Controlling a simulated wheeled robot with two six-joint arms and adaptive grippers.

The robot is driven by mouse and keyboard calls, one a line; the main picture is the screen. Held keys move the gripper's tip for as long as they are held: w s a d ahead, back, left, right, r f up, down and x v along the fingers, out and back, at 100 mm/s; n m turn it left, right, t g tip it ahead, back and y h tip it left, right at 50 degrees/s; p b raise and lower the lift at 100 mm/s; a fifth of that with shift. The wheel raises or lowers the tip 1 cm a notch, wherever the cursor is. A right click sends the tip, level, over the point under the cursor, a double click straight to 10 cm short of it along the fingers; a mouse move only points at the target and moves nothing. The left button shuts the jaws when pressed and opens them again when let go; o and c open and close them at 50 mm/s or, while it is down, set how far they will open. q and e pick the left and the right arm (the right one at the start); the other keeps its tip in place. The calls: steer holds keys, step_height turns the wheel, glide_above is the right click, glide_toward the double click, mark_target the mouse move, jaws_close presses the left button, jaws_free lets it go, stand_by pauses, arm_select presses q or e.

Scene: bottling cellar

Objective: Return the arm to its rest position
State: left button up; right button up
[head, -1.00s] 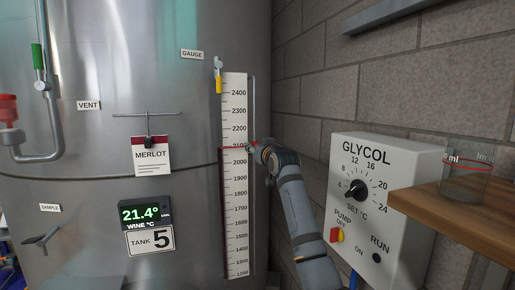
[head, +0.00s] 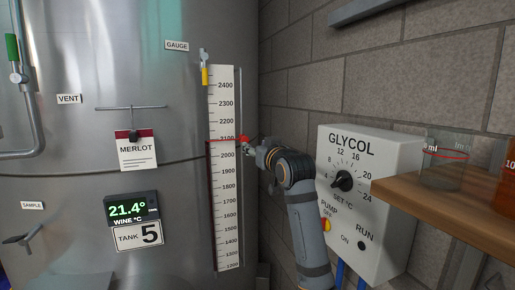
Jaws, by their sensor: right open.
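My right arm comes up from the bottom, right of centre. Its gripper (head: 247,147) is beside the right edge of the white gauge scale (head: 224,190) on the steel tank. It is open, near a red marker (head: 243,139) at about the 2100 line. Whether the fingers touch the marker or the gauge tube (head: 240,200) cannot be told. A red line crosses the scale at the marker's height. My left gripper is not in view.
The glycol control box (head: 372,215) stands close to the right of my arm. A wooden shelf (head: 450,205) with a glass beaker (head: 443,168) and an orange vessel (head: 508,185) juts in at right. The tank (head: 90,120) fills the left.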

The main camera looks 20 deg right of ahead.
steer(key=shift+s, duration=0.2)
